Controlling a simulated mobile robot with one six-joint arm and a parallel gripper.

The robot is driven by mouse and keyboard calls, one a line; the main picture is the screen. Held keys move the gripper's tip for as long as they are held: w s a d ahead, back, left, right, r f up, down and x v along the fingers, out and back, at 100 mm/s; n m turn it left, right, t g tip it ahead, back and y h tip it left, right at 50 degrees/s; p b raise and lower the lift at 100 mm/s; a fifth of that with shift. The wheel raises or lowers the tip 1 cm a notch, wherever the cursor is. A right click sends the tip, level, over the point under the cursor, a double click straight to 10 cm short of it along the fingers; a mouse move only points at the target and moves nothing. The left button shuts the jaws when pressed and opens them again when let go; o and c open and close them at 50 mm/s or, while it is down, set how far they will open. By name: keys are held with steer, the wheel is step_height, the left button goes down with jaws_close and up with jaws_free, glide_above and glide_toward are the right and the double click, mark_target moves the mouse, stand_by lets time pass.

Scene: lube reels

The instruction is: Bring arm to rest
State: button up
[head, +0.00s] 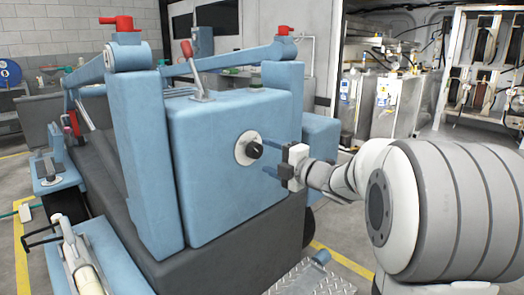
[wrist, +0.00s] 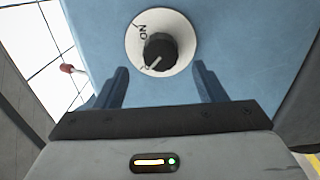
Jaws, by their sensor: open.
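My gripper (head: 272,158) is open and empty in front of the blue machine (head: 220,150), at the right side of its front face. In the wrist view its two blue fingers (wrist: 160,88) stand apart, with a black rotary knob (wrist: 161,54) showing between and beyond them. The knob sits on a round white plate (wrist: 182,25) marked "ON". The knob also shows in the head view (head: 254,149), just left of my fingertips. I cannot tell how far the fingers are from it. My arm reaches in from the right.
Red-capped posts (head: 117,24) rise from the machine's top. A lever with a red grip (head: 187,48) stands on it. A diamond-plate step (head: 312,278) lies low in front. Metal cabinets (head: 395,103) stand behind on the right. Open floor shows between them and the machine.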

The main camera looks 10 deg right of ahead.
steer(key=shift+v, duration=1.35)
steer(key=shift+r, duration=0.1)
